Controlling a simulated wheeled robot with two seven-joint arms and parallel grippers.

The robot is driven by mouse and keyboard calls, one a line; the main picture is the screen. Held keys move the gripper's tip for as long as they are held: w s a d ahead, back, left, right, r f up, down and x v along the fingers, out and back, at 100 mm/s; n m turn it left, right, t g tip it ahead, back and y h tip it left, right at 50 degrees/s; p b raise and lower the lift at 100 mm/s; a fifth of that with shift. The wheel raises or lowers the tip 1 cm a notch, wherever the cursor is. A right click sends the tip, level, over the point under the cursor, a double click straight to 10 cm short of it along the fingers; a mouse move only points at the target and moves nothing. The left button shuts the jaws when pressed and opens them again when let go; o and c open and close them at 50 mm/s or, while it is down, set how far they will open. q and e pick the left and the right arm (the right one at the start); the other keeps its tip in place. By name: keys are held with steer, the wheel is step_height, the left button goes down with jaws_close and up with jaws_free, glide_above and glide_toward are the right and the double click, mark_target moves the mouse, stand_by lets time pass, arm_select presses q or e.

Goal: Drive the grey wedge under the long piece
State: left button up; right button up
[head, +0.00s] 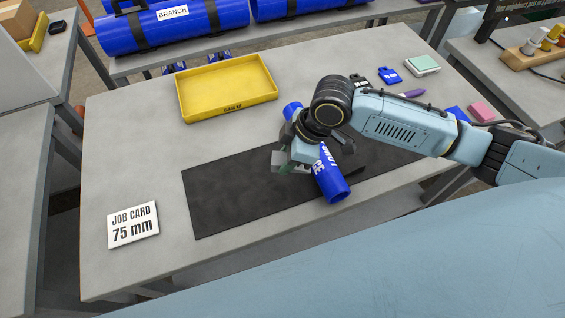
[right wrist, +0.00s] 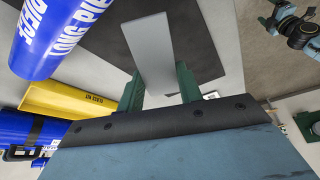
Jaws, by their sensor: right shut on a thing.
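The long piece (head: 331,183) is a blue pipe with white lettering, lying on the dark mat. Its near end sticks out toward the mat's front edge. It also shows at the upper left of the right wrist view (right wrist: 55,40). My right gripper (head: 284,161) is just left of the pipe, low over the mat. In the right wrist view its green fingers (right wrist: 158,88) are shut on the flat grey wedge (right wrist: 152,45). The wedge points away from the fingers, beside the pipe and apart from it in that view. In the head view the wedge is largely hidden.
A yellow tray (head: 228,88) stands behind the mat (head: 225,200). A job card (head: 133,225) reading 75 mm is at the front left. Blue tags (head: 389,76), a purple marker (head: 411,94) and a pink block (head: 481,111) lie at the right. The table's left side is mostly clear.

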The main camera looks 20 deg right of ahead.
mark_target(305, 184)
steer(key=n, duration=0.1)
steer(key=s+a+f+n+g+p, duration=0.1)
steer(key=s+n, duration=0.1)
steer(key=n, duration=0.1)
steer(key=shift+a+f+p, duration=0.3)
steer(key=shift+f+p, duration=0.05)
arm_select(q)
steer(key=shift+s+r, duration=0.9)
steer(key=shift+r, duration=0.3)
arm_select(e)
steer(key=shift+s+a+f+n+g, duration=0.1)
steer(key=shift+s+f+n+g, duration=0.2)
steer(key=shift+n+g, duration=0.1)
arm_select(q)
steer(key=shift+r, duration=0.1)
arm_select(e)
steer(key=shift+p, duration=0.35)
arm_select(q)
steer(key=shift+w+f+b, duration=0.2)
steer(key=shift+f+b, duration=1.3)
steer(key=shift+b, duration=0.2)
arm_select(e)
steer(key=shift+f, duration=2.8)
steer(key=shift+f, duration=0.2)
arm_select(q)
steer(key=shift+r+p, duration=0.35)
steer(key=shift+p, duration=0.05)
arm_select(e)
steer(key=shift+w+d, duration=0.2)
steer(key=shift+d, duration=3.65)
